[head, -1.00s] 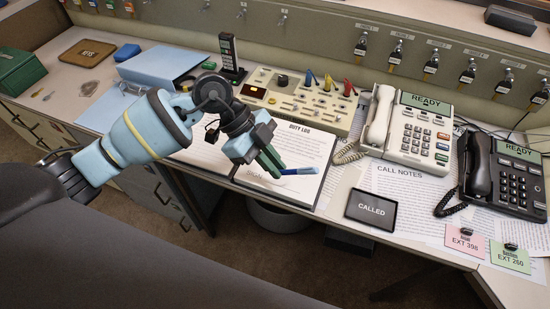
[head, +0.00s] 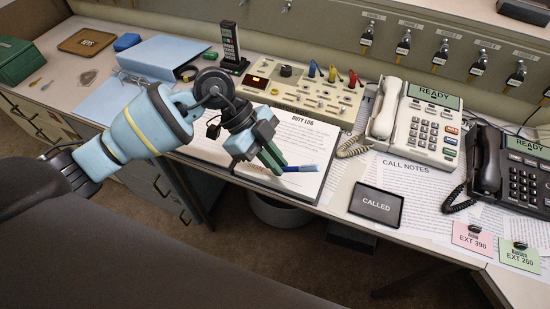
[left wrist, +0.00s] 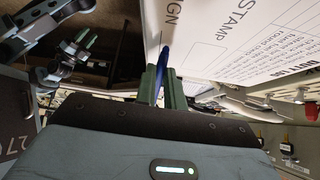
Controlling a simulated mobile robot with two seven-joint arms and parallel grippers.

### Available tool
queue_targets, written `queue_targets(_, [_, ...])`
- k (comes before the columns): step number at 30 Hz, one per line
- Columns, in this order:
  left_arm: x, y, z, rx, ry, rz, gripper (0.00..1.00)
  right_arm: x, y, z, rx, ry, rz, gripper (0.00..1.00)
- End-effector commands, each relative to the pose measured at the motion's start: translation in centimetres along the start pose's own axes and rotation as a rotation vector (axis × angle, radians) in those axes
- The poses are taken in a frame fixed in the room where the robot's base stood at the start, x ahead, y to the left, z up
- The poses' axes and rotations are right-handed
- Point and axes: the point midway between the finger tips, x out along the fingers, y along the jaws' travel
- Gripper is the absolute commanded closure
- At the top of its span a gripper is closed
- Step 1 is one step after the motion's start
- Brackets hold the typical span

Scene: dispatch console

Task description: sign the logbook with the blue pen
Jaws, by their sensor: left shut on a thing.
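The logbook (head: 310,135) lies open on the desk, its right page headed DUTY LOG. My left gripper (head: 278,166) is over the lower part of that page, shut on the blue pen (head: 302,168). The pen sticks out of the fingers toward the right in the head view. In the left wrist view the pen (left wrist: 164,56) stands between the green fingers, close to the page edge near the printed word SIGN. I cannot tell whether the tip touches the paper. A dark gripper (left wrist: 82,46), seemingly my right one, shows small at upper left there; its jaws are unclear.
A switch panel (head: 300,92) with coloured levers stands behind the logbook. A light phone (head: 420,125), a dark phone (head: 515,175) and a CALLED tablet (head: 377,204) are to the right. A blue binder (head: 165,60) and a handset (head: 231,48) are at the left.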

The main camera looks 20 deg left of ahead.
Motion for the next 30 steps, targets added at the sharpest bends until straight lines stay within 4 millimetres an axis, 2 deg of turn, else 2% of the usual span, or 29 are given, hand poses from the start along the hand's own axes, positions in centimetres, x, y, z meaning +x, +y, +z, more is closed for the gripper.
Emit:
queue_targets(18, [0.32,0.00,0.25,-0.001,0.001,0.000,1.00,-0.03,0.00,0.32,-0.001,-0.006,0.000,0.64])
queue_targets(30, [0.54,0.00,0.42,-0.001,0.001,0.001,1.00,0.29,0.12,-0.17,-0.003,0.005,0.001,0.64])
